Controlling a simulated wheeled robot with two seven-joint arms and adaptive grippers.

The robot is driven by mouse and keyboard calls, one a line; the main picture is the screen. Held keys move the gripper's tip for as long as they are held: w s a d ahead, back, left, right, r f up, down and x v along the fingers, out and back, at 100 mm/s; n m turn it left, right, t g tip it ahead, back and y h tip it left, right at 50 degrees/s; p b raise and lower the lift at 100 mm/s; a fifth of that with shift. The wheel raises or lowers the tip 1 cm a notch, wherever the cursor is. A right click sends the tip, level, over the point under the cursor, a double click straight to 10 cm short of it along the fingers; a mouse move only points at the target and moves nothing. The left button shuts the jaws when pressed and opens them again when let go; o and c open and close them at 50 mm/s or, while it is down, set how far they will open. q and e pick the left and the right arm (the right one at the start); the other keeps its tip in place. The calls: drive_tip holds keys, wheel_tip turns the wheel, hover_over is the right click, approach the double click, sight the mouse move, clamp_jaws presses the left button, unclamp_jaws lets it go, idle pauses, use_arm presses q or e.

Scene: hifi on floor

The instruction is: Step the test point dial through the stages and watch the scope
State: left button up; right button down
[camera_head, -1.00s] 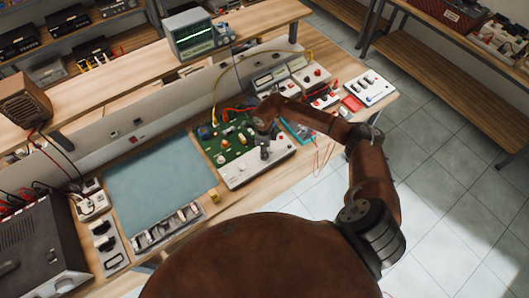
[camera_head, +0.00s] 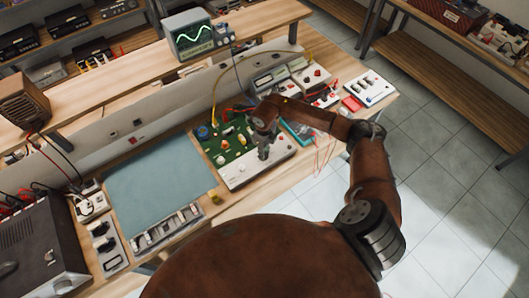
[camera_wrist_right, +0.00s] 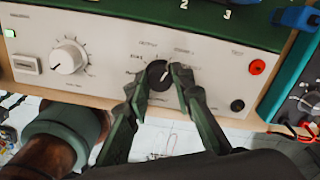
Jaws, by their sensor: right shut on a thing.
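The test point dial (camera_wrist_right: 158,76) is a dark round knob on the white front panel (camera_wrist_right: 108,58) of the amplifier unit. In the right wrist view my right gripper (camera_wrist_right: 164,88) is shut on the dial, one finger on each side. The dial's pointer and some panel print are partly covered by the fingers. In the head view my right gripper (camera_head: 263,152) reaches down to the front of the unit with the green circuit board (camera_head: 232,137). The scope (camera_head: 191,35) stands on the raised shelf with a large wavy green trace. My left gripper is not in view.
A white pointer knob (camera_wrist_right: 68,57), a red jack (camera_wrist_right: 257,67) and a black jack (camera_wrist_right: 237,106) share the panel. A blue-grey mat (camera_head: 160,180) lies clear to the left. Meters and red leads crowd the bench to the right.

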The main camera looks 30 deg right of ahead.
drive_tip(key=c, duration=1.7)
unclamp_jaws()
wheel_tip(320, 180, up, 12)
drive_tip(key=shift+r, duration=0.1)
